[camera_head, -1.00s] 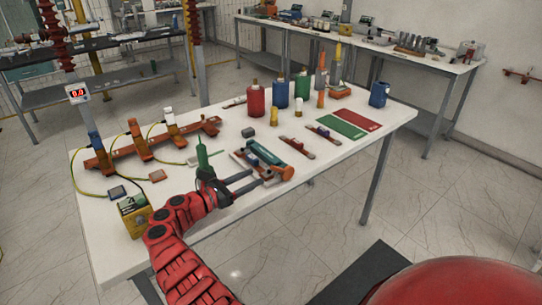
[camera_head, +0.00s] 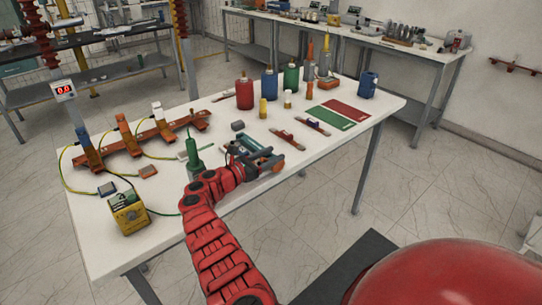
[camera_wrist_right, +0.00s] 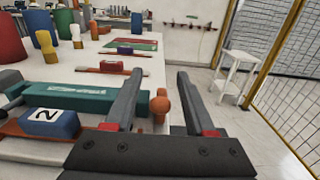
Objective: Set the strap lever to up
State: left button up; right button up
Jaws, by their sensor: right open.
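A teal bar (camera_wrist_right: 85,98) ending in an orange knob (camera_wrist_right: 160,104) looks like the strap lever. It lies low and roughly flat over the table, and part of it passes behind a finger. In the right wrist view my right gripper (camera_wrist_right: 160,74) is open, with the knob showing between its two fingers; contact is not clear. In the head view the right gripper (camera_head: 268,161) is at this device near the table's front edge, covering part of it. A blue block marked 2 (camera_wrist_right: 50,122) sits beside the bar. My left gripper is not in view.
A green pointed tool (camera_head: 192,150) stands left of my right gripper. Small red-based parts (camera_head: 287,138) lie beyond it, with red, blue and green bottles (camera_head: 244,92) farther back. A yellow box (camera_head: 128,212) sits at the left. The table's front-right area is bare.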

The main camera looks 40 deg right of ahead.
grip_shut()
dwell(1.4)
